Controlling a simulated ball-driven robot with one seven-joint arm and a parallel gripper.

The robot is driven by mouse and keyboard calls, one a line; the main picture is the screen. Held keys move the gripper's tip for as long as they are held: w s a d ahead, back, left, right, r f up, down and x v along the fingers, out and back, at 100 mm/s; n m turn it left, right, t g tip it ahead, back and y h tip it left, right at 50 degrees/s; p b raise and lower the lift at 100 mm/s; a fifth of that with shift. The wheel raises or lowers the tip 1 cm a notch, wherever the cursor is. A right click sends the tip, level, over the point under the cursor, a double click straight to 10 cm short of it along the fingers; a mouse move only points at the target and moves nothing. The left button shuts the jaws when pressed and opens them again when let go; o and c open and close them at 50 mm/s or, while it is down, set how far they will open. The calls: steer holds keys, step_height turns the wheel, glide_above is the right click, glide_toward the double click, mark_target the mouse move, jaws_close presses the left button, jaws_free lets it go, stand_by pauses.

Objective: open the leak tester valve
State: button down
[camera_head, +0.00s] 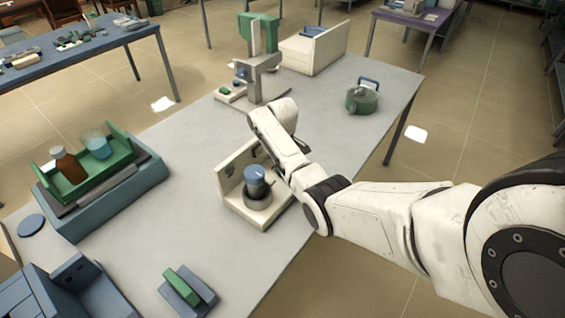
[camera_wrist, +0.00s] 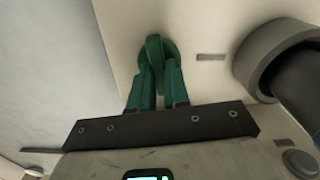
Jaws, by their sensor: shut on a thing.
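The leak tester (camera_head: 232,172) is a cream L-shaped unit on the grey table, with a blue-topped cylinder (camera_head: 256,182) in a grey ring on its base. In the wrist view its cream panel (camera_wrist: 205,25) fills the middle. A green valve (camera_wrist: 154,46) with a round base and a raised handle sits on that panel. My gripper (camera_wrist: 158,70) has its two green fingers closed on the valve handle. The grey ring (camera_wrist: 252,62) stands to the right of it. In the head view my arm hides the valve and gripper.
A small grey mark (camera_wrist: 211,57) lies on the panel between valve and ring. On the table (camera_head: 160,225) are a green tray with bottle and beaker (camera_head: 85,170), a green-and-blue block (camera_head: 187,290), a press-like stand (camera_head: 262,75) and a green pot (camera_head: 362,98).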

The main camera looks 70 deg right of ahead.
steer(key=shift+m, duration=0.8)
steer(key=c, duration=1.1)
jaws_free()
step_height(320, 180, up, 11)
steer(key=shift+b, duration=0.3)
steer(key=shift+f, duration=0.1)
